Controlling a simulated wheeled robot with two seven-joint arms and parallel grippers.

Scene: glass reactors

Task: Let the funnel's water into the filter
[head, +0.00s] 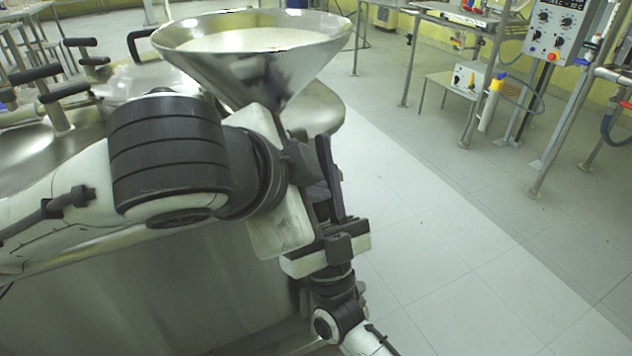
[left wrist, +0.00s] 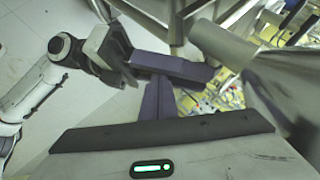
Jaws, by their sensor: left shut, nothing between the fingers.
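A wide steel funnel (head: 265,40) stands at the top of the head view, with a pale, flat surface of contents inside. A large steel vessel (head: 200,290), seemingly the filter, is below and behind my left arm. The funnel's outlet and any valve are hidden behind my arms. My left gripper (head: 317,200) is below the funnel, shut and empty; its purple fingers show in the left wrist view (left wrist: 155,100). My right gripper (head: 327,150) reaches up from below, its fingers close to the left ones. I cannot tell whether they touch or whether its fingers are parted.
A steel tube (left wrist: 225,50) and a curved steel surface (left wrist: 290,90) are close on the right in the left wrist view. Black handles (head: 40,75) stand on the vessel's left.

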